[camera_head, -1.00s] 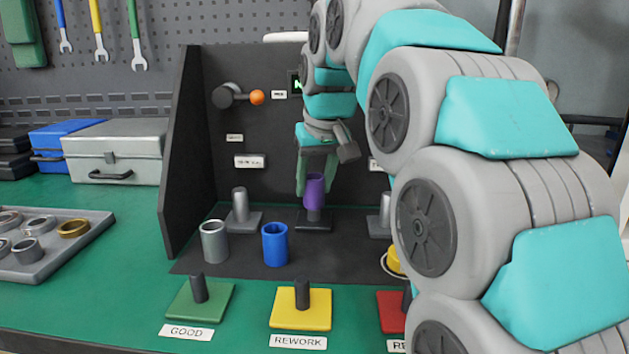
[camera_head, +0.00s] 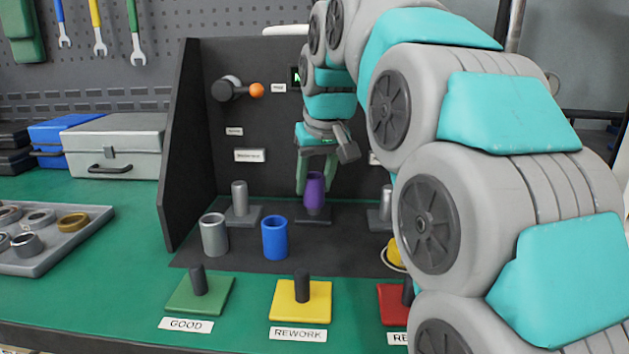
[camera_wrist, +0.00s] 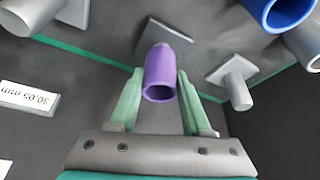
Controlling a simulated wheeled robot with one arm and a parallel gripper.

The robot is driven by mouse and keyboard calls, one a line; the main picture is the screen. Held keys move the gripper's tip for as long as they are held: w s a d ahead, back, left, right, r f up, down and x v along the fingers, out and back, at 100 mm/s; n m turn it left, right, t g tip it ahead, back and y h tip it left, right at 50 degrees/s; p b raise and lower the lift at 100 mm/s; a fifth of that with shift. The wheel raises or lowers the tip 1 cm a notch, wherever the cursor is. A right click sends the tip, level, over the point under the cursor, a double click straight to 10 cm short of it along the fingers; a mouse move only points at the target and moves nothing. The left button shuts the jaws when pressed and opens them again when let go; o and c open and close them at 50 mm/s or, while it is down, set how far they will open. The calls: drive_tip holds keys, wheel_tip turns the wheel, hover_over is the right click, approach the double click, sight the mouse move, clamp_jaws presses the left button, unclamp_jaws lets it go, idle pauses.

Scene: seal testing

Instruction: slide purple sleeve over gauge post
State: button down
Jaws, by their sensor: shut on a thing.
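The purple sleeve (camera_head: 314,192) is upright at the middle dark base plate (camera_head: 313,217) by the back panel. In the wrist view the sleeve (camera_wrist: 160,76) sits between the two green fingers, its open end toward the camera. My gripper (camera_head: 315,186) points down and is shut on the sleeve; it also shows in the wrist view (camera_wrist: 158,84). Whether the sleeve's lower end touches the plate is unclear. Grey gauge posts stand to the left (camera_head: 240,197) and right (camera_head: 386,203).
A grey sleeve (camera_head: 214,235) and a blue sleeve (camera_head: 275,237) stand in front of the posts. Green (camera_head: 222,297), yellow (camera_head: 318,303) and red (camera_head: 391,305) plates with dark pegs lie nearer. A dark side wall (camera_head: 182,150) bounds the left.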

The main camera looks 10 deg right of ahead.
drive_tip(key=shift+f+b, duration=0.3)
drive_tip(key=shift+f, duration=0.5)
idle(1.1)
drive_tip(key=shift+c, duration=1.4)
unclamp_jaws()
wheel_tip(320, 180, up, 6)
drive_tip(key=p, duration=0.3)
drive_tip(key=shift+r+p, duration=0.45)
drive_tip(key=shift+r, duration=1)
